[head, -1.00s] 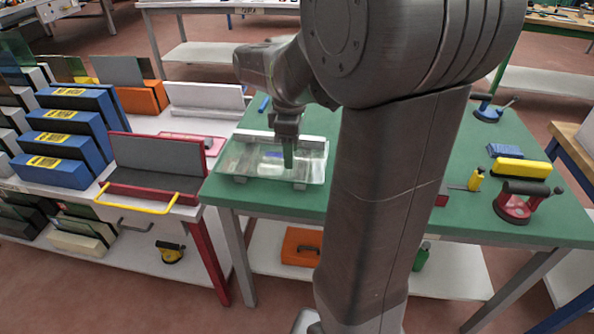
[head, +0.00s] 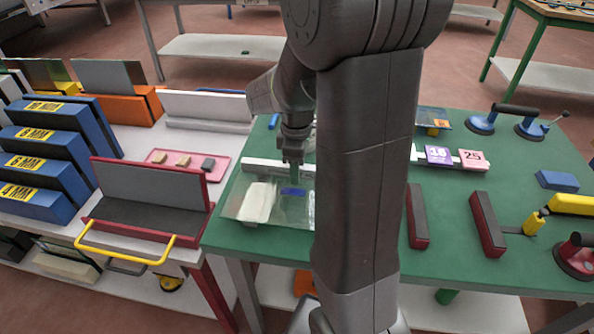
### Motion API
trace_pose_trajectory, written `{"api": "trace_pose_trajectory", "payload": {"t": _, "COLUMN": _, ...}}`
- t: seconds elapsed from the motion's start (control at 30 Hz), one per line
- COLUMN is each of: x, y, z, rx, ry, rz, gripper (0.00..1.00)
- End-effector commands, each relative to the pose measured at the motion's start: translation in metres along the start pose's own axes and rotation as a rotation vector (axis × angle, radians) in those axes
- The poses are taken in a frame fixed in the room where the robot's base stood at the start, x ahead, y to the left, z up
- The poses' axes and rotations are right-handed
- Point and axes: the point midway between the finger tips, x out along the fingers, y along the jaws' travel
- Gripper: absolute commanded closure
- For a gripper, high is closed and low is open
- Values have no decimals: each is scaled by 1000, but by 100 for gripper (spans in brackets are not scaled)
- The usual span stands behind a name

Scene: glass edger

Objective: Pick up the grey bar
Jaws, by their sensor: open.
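My gripper (head: 293,158) points down over the left part of the green table (head: 345,260). Its jaws look empty; the gap between them is small in the picture. Just below are a clear glass sheet (head: 292,212), a blue mark (head: 292,191) and a pale, whitish block (head: 257,202). A light grey bar (head: 262,166) lies along the back of the glass, partly hidden by my gripper and arm. A small dark grey block (head: 208,165) lies in the pink tray (head: 160,171) to the left. I cannot tell for sure which is the task's grey bar.
A red-framed grey stand (head: 150,192) with a yellow handle (head: 128,256) is at left, near blue racks (head: 40,176). Two dark red bars with grey tops (head: 418,215) (head: 487,225) and suction lifters (head: 480,124) are at right. My arm hides the table's middle.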

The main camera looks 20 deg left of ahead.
Motion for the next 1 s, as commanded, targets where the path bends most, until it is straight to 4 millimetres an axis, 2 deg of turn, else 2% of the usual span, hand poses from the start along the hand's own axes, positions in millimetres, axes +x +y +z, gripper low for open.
{"api": "trace_pose_trajectory", "payload": {"t": 0.07, "x": 0, "y": 0, "z": 0, "rx": 0, "ry": 0, "rz": 0, "gripper": 55}}
{"api": "trace_pose_trajectory", "payload": {"t": 0.3, "x": 0, "y": 0, "z": 0, "rx": 0, "ry": 0, "rz": 0, "gripper": 100}}
{"api": "trace_pose_trajectory", "payload": {"t": 0.67, "x": -6, "y": 1, "z": 0, "rx": 0, "ry": 1, "rz": 2, "gripper": 100}}
{"api": "trace_pose_trajectory", "payload": {"t": 0.77, "x": -19, "y": 1, "z": -1, "rx": 0, "ry": 3, "rz": 5, "gripper": 100}}
{"api": "trace_pose_trajectory", "payload": {"t": 1.0, "x": -67, "y": 1, "z": -1, "rx": 0, "ry": 3, "rz": 6, "gripper": 100}}
